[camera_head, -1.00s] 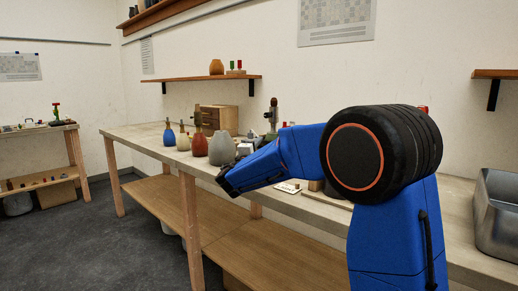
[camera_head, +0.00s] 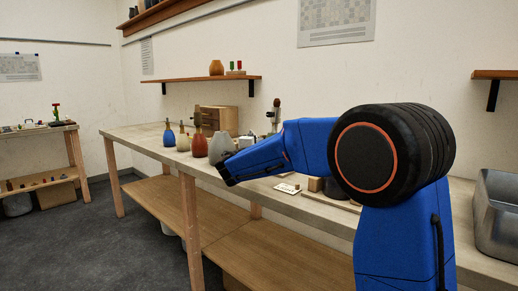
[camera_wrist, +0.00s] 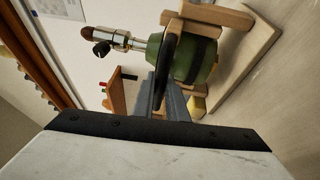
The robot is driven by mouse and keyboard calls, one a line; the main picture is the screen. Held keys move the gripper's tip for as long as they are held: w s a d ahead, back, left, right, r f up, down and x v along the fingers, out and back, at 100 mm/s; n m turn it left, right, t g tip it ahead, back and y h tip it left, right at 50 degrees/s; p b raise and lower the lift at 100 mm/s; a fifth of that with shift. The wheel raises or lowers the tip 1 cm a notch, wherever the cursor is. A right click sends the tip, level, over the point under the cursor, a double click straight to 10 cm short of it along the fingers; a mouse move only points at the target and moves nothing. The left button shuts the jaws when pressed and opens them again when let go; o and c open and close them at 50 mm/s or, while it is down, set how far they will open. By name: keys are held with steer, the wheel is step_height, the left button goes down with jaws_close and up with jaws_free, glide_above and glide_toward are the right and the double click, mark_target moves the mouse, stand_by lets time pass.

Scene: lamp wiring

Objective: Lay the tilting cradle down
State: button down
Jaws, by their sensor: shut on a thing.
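The fitting points left in this turned picture, away from the bench top. My gripper (camera_wrist: 164,92) is shut on a dark curved part (camera_wrist: 164,68) beside the vessel, which looks like a handle of the cradle. The fingers hide part of it. In the head view my gripper (camera_head: 226,173) is over the bench's front side. The brass fitting (camera_head: 276,106) shows above my arm, which hides the cradle there.
The wooden bench (camera_head: 137,136) holds a grey vase (camera_head: 220,147), a red-brown vase (camera_head: 200,144), a blue vase (camera_head: 169,137) and a drawer box (camera_head: 219,119). A metal tub (camera_head: 497,215) stands at the right. A wall shelf (camera_head: 205,79) is above.

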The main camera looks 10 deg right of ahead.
mark_target(277, 125)
steer(key=shift+w+d+r+m+g+y, duration=0.5)
steer(key=shift+d+r+g+y, duration=0.15)
steer(key=shift+r+g+y, duration=0.3)
steer(key=shift+w+d+r+m+g+y, duration=0.5)
steer(key=shift+d+r+g+y, duration=0.25)
steer(key=shift+r+g, duration=0.4)
steer(key=shift+w+d+r+m+g+y, duration=0.4)
steer(key=shift+w+d+r+g+y, duration=0.15)
steer(key=shift+r+g+y, duration=0.5)
steer(key=shift+w+d+r+m+g+y, duration=0.15)
steer(key=shift+w+d+g+y, duration=0.1)
steer(key=shift+d+g+y, duration=0.15)
steer(key=shift+w+d+m+g+y, duration=0.15)
steer(key=shift+w+d+g+y, duration=0.1)
steer(key=shift+d+g, duration=0.2)
steer(key=shift+w+d+r+g+y, duration=0.1)
steer(key=shift+w+d+g+y, duration=0.45)
steer(key=shift+d+g+y, duration=0.3)
steer(key=shift+w+d, duration=0.55)
steer(key=shift+d, duration=0.15)
steer(key=shift+w+d, duration=0.1)
steer(key=shift+d, duration=0.05)
steer(key=c, duration=1.8)
jaws_free()
steer(key=shift+o, duration=0.2)
